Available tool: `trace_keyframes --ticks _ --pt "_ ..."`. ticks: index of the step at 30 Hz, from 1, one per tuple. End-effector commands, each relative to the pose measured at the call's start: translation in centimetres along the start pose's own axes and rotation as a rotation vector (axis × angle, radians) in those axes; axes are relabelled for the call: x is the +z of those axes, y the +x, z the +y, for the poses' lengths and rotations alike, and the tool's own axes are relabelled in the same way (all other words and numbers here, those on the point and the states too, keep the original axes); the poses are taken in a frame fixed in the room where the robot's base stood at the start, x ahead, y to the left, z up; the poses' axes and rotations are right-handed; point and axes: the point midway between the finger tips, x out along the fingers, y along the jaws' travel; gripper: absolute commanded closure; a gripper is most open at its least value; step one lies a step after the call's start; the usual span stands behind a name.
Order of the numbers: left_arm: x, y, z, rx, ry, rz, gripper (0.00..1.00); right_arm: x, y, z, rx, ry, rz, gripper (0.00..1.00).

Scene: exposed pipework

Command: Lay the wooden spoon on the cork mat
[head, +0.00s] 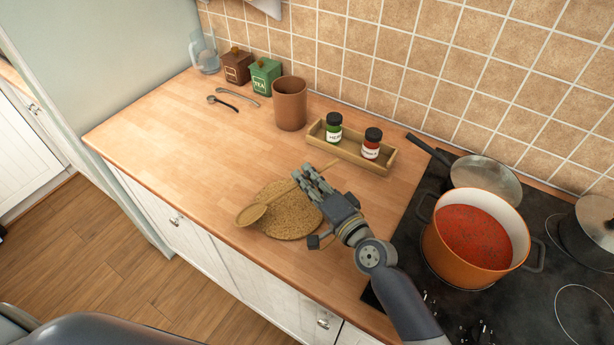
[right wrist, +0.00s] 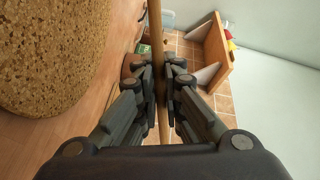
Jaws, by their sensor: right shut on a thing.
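The wooden spoon (head: 252,214) shows in the head view with its bowl over the left edge of the round cork mat (head: 291,226) and its handle running up to the right. My right gripper (head: 314,186) is shut on the handle, at the upper right of the mat. In the right wrist view the spoon's handle (right wrist: 156,60) stands between the closed fingers (right wrist: 162,82), and the cork mat (right wrist: 50,50) is off to the left, apart from the fingers. I cannot tell whether the spoon's bowl touches the mat. My left gripper is not in view.
A wooden tray (head: 345,151) with two spice jars stands behind my gripper. A brown cup (head: 290,104), a green tea tin (head: 263,78) and small utensils are farther back. An orange pot (head: 476,240) of red sauce is on the hob at right. The counter's left part is clear.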

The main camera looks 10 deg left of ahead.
Motion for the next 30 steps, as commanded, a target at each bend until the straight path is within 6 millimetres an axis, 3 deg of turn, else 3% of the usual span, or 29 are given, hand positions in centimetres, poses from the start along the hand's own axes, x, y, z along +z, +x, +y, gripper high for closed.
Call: trace_keyframes --ticks 11,12,15,22,28,30 --pt "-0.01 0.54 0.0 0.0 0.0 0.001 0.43 0.13 0.03 0.52 -0.001 0.0 0.001 1.0" --pt "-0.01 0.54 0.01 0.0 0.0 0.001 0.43 0.13 0.03 0.52 -0.001 0.0 0.001 0.88" --pt "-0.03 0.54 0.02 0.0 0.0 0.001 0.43 0.13 0.03 0.52 -0.001 0.0 0.001 0.69" --pt "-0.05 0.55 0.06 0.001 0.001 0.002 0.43 0.13 0.02 0.53 -0.001 0.0 0.001 0.69" --pt "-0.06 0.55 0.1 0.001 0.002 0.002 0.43 0.14 0.02 0.55 0.0 0.0 0.0 0.36" --pt "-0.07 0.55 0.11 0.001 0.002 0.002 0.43 0.14 0.02 0.55 0.0 0.0 0.0 0.35"
